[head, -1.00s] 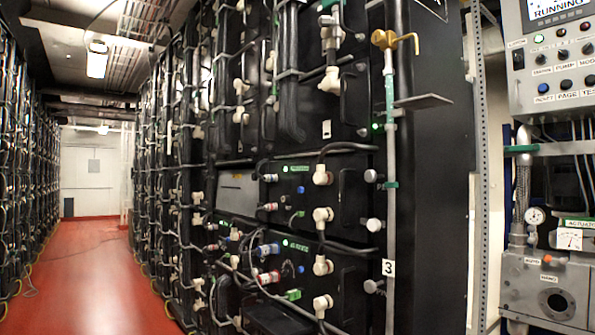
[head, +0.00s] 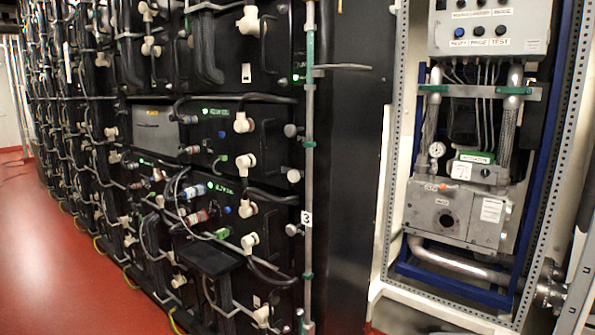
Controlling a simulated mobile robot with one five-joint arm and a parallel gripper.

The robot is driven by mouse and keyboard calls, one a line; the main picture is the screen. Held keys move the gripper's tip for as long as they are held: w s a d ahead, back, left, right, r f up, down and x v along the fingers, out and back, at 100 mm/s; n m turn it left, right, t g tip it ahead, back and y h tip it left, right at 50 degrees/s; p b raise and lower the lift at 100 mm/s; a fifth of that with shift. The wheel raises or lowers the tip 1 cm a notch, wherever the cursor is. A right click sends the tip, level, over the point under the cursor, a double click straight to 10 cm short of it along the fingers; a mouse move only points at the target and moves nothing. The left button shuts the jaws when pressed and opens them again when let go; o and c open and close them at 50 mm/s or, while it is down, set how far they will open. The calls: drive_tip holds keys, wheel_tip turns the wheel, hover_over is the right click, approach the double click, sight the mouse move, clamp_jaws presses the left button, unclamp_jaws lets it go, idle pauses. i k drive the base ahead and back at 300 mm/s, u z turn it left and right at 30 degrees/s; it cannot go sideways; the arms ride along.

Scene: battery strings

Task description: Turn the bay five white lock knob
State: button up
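Black battery modules (head: 272,180) are stacked in the rack at left and centre of the head view. Several pale round knobs sit near their right edges: an upper knob (head: 290,130), a middle knob (head: 294,175) and a lower knob (head: 291,229). I cannot tell which, if any, is the bay five lock knob; no bay five label can be read. White elbow fittings (head: 242,123) stand in a column left of these knobs. My gripper is not in view.
A grey post (head: 309,120) with a "3" tag (head: 306,218) runs up the rack's right edge. A flat grey bracket (head: 343,67) juts from it. A pump cabinet (head: 462,215) with gauge and pipes stands at right. Red floor (head: 65,270) is clear at left.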

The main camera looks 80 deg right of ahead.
sight(295, 175)
drive_tip(key=z, duration=2.1)
drive_tip(key=k, duration=1.45)
drive_tip(key=z, duration=0.3)
drive_tip(key=i, duration=1)
